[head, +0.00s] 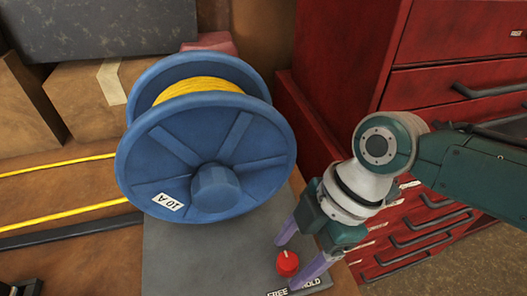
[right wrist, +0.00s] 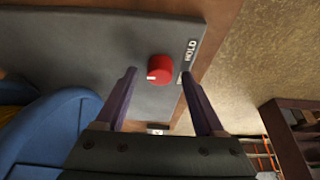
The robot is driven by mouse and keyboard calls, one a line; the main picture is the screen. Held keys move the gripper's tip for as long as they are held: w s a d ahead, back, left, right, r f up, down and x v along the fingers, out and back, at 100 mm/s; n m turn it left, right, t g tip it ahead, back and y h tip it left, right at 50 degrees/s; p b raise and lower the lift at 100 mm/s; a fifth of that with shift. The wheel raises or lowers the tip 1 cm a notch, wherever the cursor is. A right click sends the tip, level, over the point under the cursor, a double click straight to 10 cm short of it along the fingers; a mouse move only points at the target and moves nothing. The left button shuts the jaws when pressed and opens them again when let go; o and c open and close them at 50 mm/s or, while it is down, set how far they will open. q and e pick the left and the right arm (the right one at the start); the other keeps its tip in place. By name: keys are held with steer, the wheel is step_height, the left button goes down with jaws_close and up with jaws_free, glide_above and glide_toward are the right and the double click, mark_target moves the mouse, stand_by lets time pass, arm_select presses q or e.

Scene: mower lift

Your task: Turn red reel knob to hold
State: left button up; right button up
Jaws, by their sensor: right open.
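The red reel knob (head: 287,263) stands on the grey base plate (head: 185,262) in front of the reel; it also shows in the right wrist view (right wrist: 159,68). A small white mark sits on its lower left side in the wrist view. A HOLD label (right wrist: 191,50) is beside the knob, and a FREE label (head: 278,293) is at the plate's front edge. My right gripper (head: 285,265) is open, its purple fingers on either side of the knob, with gaps showing in the wrist view. One finger partly covers the labels.
The blue cable reel (head: 255,160) with yellow cable (head: 198,87) stands close left of my right gripper. A red drawer cabinet (head: 345,50) stands to the right, under my right forearm. Cardboard boxes (head: 75,95) stand at the back left. A dark object (head: 27,287) shows at the bottom left.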

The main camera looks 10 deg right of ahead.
steer(key=shift+a+f, duration=0.1)
steer(key=shift+f, duration=0.15)
steer(key=shift+c, duration=0.2)
jaws_close()
stand_by(0.3)
